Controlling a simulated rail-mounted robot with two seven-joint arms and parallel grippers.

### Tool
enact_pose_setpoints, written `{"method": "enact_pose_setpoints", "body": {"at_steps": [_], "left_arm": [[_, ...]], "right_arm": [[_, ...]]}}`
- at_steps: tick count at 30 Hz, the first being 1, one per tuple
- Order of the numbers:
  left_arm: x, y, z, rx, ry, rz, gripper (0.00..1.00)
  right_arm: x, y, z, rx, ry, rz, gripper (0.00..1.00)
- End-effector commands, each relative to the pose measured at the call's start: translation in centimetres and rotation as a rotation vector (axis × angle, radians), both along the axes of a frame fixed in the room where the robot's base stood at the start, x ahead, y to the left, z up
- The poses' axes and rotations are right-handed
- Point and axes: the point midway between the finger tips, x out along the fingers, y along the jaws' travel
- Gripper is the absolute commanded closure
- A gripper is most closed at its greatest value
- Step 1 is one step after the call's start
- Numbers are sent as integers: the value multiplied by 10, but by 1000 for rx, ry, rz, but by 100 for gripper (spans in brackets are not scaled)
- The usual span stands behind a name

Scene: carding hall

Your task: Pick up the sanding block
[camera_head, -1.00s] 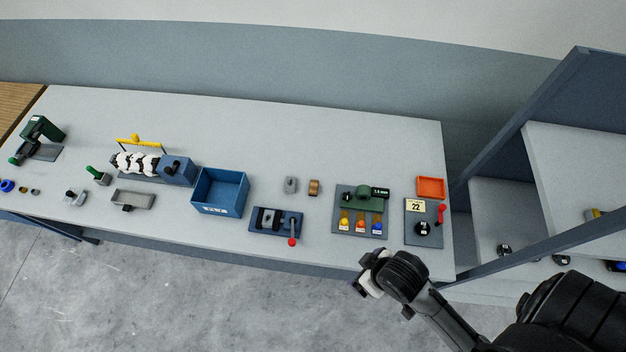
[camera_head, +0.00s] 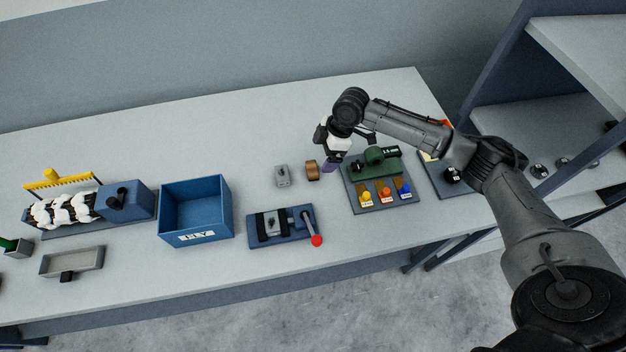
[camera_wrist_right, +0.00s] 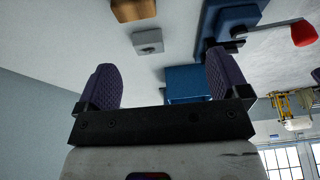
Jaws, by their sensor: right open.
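A small brown block (camera_head: 313,170), which looks like the sanding block, lies on the grey bench beside a small grey block (camera_head: 283,176). The brown block also shows at the top edge of the right wrist view (camera_wrist_right: 134,10), partly cut off, with the grey block (camera_wrist_right: 148,41) beside it. My right gripper (camera_head: 331,163) is above the bench, just right of the brown block in the head view. Its purple fingers (camera_wrist_right: 164,88) are apart with nothing between them in the wrist view. I cannot tell its exact height. My left gripper is not in view.
A blue bin (camera_head: 197,207) and a blue clamp fixture (camera_head: 254,236) with a red-knobbed lever stand to the left. A green device on a grey plate (camera_head: 362,208) sits close on the right. Shelving (camera_head: 590,45) stands far right. Bench behind the blocks is clear.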

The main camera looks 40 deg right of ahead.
Motion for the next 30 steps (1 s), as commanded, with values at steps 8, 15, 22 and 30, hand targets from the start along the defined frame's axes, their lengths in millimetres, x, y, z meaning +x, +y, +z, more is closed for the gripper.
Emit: {"method": "enact_pose_setpoints", "body": {"at_steps": [8,15,22,30], "left_arm": [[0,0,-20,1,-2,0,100],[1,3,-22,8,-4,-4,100],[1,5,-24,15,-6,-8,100],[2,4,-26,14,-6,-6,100]], "right_arm": [[18,-28,-2,18,-19,-24,6],[26,-14,-40,21,-19,-23,6],[30,-6,-64,19,-19,-24,6],[34,-2,-78,20,-19,-25,6]]}}
